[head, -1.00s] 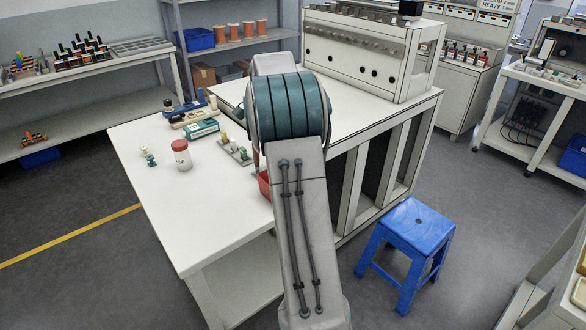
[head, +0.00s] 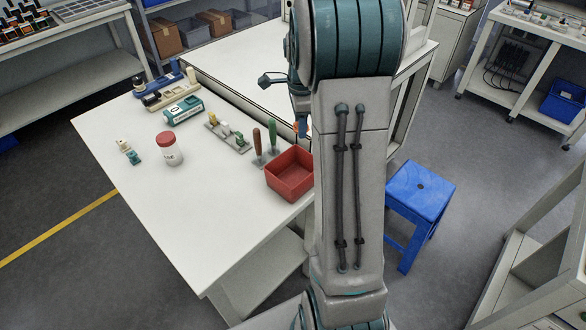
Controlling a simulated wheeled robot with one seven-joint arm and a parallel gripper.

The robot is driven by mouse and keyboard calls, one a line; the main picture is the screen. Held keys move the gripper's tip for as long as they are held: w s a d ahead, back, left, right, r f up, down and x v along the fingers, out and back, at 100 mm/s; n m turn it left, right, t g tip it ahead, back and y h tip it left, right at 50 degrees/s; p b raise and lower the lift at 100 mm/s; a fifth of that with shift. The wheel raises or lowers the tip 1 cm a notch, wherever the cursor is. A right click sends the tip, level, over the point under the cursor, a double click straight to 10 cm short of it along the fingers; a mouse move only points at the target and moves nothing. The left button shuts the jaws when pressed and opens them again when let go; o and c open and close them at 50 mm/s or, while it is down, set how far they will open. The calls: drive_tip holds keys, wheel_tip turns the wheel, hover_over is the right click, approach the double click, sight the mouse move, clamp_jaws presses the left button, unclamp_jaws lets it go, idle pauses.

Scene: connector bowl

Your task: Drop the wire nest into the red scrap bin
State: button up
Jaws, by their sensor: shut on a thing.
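The red scrap bin (head: 286,189) is an open square box near the right edge of the white table, partly behind my arm in the head view. Its visible inside looks empty. My gripper (head: 302,122) shows only in part at the left edge of my arm, beyond and above the bin. It is shut on a small copper-orange thing (head: 303,128), which looks like the wire nest. Most of that thing and the fingertips are hidden by my arm. The held thing is apart from the bin.
Two upright-handled tools (head: 257,141) stand right behind the bin. A blue stool (head: 420,188) stands at right.

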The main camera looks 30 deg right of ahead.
wheel_tip(320, 180, down, 6)
drive_tip(key=s+a+m+b, duration=0.1)
drive_tip(key=s+a+b, duration=0.1)
drive_tip(key=b, duration=0.1)
drive_tip(key=shift+s+f+m+b, duration=0.25)
drive_tip(key=shift+s+m+b, duration=0.05)
drive_tip(key=shift+s+b, duration=0.1)
drive_tip(key=o, duration=1)
wheel_tip(320, 180, up, 14)
drive_tip(key=shift+f, duration=0.1)
